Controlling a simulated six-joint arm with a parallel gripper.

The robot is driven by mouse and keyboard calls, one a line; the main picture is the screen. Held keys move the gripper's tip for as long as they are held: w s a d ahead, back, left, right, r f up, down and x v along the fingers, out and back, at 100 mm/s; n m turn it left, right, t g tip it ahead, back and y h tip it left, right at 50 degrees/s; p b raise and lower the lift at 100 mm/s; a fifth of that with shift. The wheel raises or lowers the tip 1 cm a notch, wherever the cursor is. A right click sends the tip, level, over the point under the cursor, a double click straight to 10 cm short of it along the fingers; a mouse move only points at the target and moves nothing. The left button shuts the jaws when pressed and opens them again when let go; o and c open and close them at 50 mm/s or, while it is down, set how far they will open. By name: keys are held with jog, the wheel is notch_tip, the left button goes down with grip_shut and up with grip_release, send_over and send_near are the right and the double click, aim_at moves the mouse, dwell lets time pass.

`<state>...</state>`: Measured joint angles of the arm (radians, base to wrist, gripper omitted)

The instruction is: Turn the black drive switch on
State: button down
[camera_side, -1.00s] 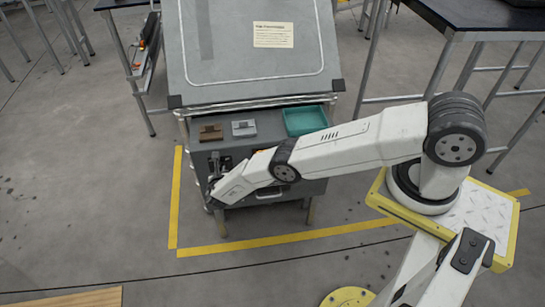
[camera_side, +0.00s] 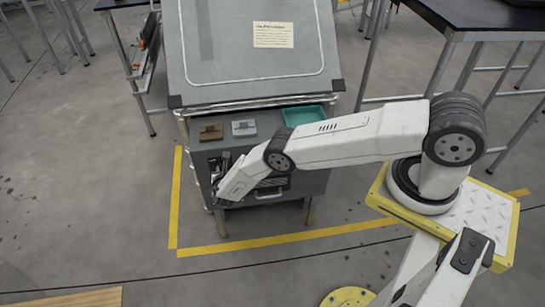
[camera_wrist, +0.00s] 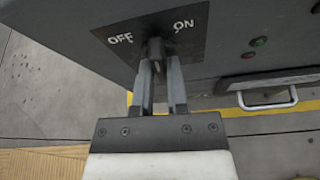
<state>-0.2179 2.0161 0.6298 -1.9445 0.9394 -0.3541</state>
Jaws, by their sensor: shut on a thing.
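The black switch lever (camera_wrist: 154,46) sits on a dark plate (camera_wrist: 192,42) on the cabinet front in the wrist view. The plate is marked OFF at left and ON at right. The lever stands between the two words and points roughly towards the camera. My gripper (camera_wrist: 159,66) is shut on the lever, with one finger on each side of it. In the side view my gripper (camera_side: 216,178) is at the left of the cabinet front, and the arm hides most of the switch there.
The grey cabinet (camera_side: 222,152) has a sloped top board (camera_side: 252,62). A brown block (camera_side: 211,132), a light grey block (camera_side: 244,128) and a teal tray (camera_side: 304,115) rest on its shelf. A drawer handle (camera_wrist: 267,102) and small coloured buttons (camera_wrist: 259,41) are right of the switch.

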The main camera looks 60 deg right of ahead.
jog(key=shift+s+d+f+m+t+y, duration=0.1)
jog(key=shift+m+t+y, duration=0.5)
jog(key=shift+m, duration=0.7)
jog(key=shift+s+d+m+t+y, duration=0.1)
jog(key=shift+m+t+y, duration=0.3)
jog(key=shift+m+t, duration=0.65)
jog(key=shift+w+m, duration=0.1)
jog(key=shift+m, duration=0.25)
jog(key=c, duration=0.6)
grip_release()
jog(key=shift+c, duration=0.2)
jog(key=shift+a, duration=0.15)
jog(key=v, duration=0.7)
jog(key=shift+s+r, duration=0.25)
jog(key=shift+s, duration=0.1)
jog(key=shift+r, duration=0.1)
